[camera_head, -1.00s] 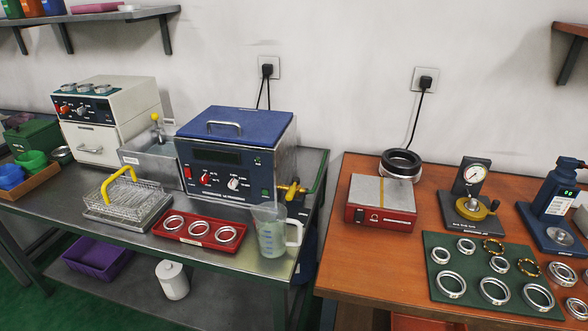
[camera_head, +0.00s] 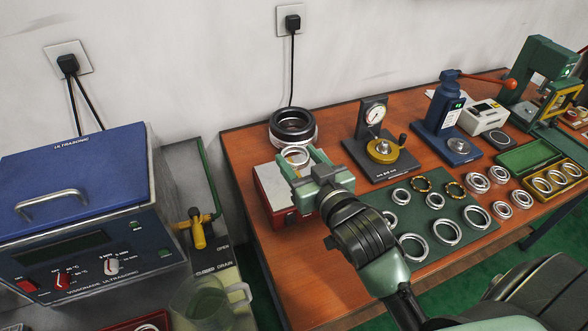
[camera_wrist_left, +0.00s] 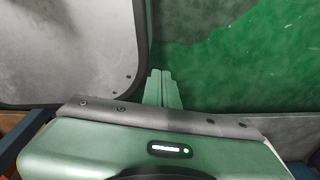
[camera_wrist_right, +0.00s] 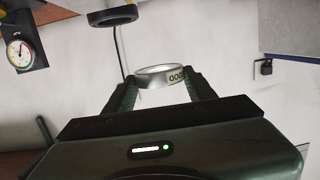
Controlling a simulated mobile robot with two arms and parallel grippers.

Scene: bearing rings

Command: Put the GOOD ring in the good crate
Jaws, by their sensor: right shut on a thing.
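My right gripper (camera_head: 303,166) is shut on a silver ring (camera_head: 296,155), held above the red box with the grey top. In the right wrist view the ring (camera_wrist_right: 150,73) sits between the fingertips, with a label that seems to read GOOD partly hidden by one finger. My left gripper (camera_wrist_left: 160,88) shows only in its own wrist view, fingers together and empty over green floor. No crate marked good can be made out in the frames now.
The red box (camera_head: 268,191) stands at the wooden table's left end, before black and silver rings (camera_head: 292,126). A gauge stand (camera_head: 378,142), a blue press (camera_head: 442,125) and a green mat (camera_head: 437,205) with several rings lie to the right. The ultrasonic bath (camera_head: 75,215) is left.

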